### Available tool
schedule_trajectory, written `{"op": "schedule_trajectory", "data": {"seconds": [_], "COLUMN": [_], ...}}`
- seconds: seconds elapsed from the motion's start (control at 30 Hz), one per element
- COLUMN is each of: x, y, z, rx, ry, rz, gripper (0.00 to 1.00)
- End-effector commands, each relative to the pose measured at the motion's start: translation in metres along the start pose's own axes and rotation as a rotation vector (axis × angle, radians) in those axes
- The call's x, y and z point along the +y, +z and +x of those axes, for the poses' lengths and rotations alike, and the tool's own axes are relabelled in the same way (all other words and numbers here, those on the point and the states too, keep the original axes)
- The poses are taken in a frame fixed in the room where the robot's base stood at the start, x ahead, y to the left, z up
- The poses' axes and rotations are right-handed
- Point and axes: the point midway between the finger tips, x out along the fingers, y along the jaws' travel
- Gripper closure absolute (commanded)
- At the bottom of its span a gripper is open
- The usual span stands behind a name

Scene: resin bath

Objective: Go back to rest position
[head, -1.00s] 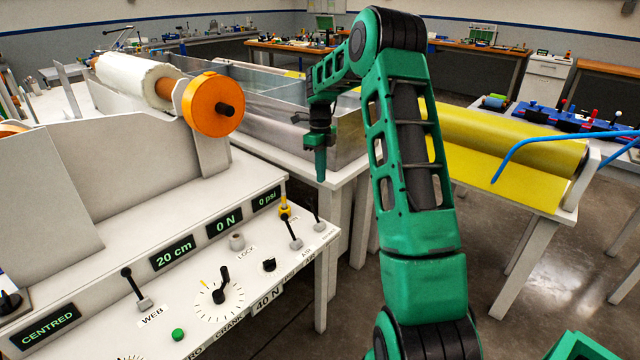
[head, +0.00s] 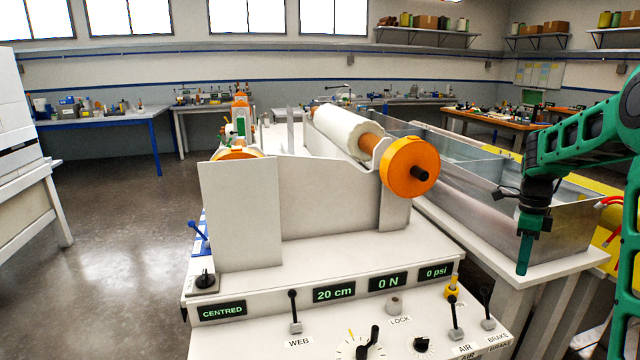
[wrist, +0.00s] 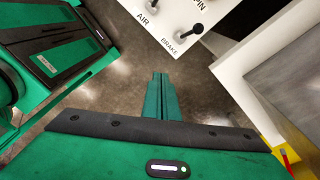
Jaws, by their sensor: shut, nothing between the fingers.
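My gripper (head: 523,252) is green and hangs pointing down at the right of the head view, in front of the metal bath (head: 470,175). Its fingers are together with nothing between them. In the wrist view the shut fingers (wrist: 160,92) point toward the bare floor, below the panel corner with the AIR and BRAKE levers. My green arm reaches in from the right edge of the head view, bent at the elbow.
The control panel (head: 250,335) carries levers, a crank dial and displays reading CENTRED, 20 cm, 0 N and 0 psi. A white roll (head: 340,128) with an orange end disc (head: 409,167) sits above it. Open floor (head: 120,230) lies at the left.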

Motion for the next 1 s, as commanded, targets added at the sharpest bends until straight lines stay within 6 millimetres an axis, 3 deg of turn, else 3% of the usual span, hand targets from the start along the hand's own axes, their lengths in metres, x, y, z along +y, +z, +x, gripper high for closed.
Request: {"op": "schedule_trajectory", "data": {"seconds": [0.2,0.47,0.8,1.0], "x": [0.072,0.161,0.278,0.328], "y": [-0.037,-0.079,-0.124,-0.137], "z": [-0.034,-0.05,-0.033,-0.013], "rx": [0.032,0.04,0.002,-0.029], "ry": [-0.023,-0.034,-0.063,-0.093], "rz": [-0.362,-0.792,-1.356,-1.613], "gripper": [1.0,1.0,1.0,1.0]}}
